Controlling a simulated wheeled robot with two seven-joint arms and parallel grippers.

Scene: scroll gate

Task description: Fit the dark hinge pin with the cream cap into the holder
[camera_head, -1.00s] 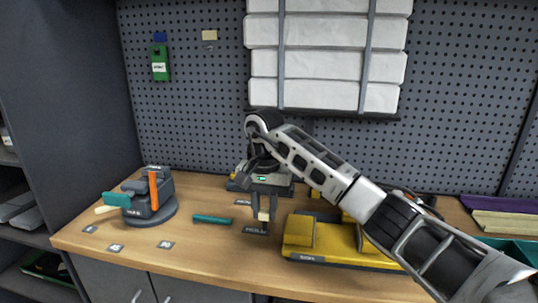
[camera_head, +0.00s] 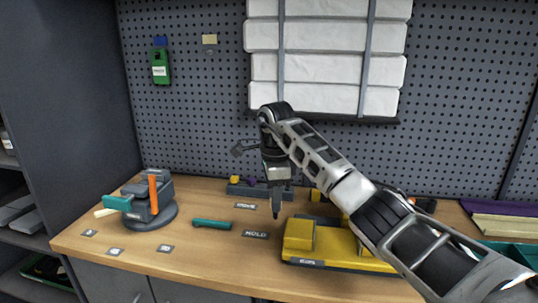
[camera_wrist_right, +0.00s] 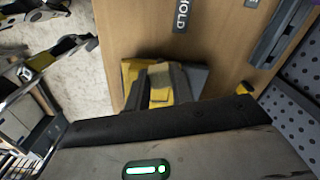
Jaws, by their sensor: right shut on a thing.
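My right gripper (camera_head: 277,208) points down in the head view, between the label marked HOLD (camera_head: 256,234) and the yellow fixture (camera_head: 298,246). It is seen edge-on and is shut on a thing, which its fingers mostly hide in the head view. In the wrist view a cream piece (camera_wrist_right: 161,82) shows at the gripper, in front of the yellow fixture (camera_wrist_right: 132,76); it looks like the pin's cream cap. The dark pin itself cannot be made out. Which fixture is the holder is not clear from the pictures. My left gripper is not in view.
A grey turntable fixture (camera_head: 150,205) with an orange lever stands at the left. A teal bar (camera_head: 212,224) lies left of the HOLD label. A dark low block (camera_head: 240,189) with a yellow knob is at the back. The front left of the table is mostly clear.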

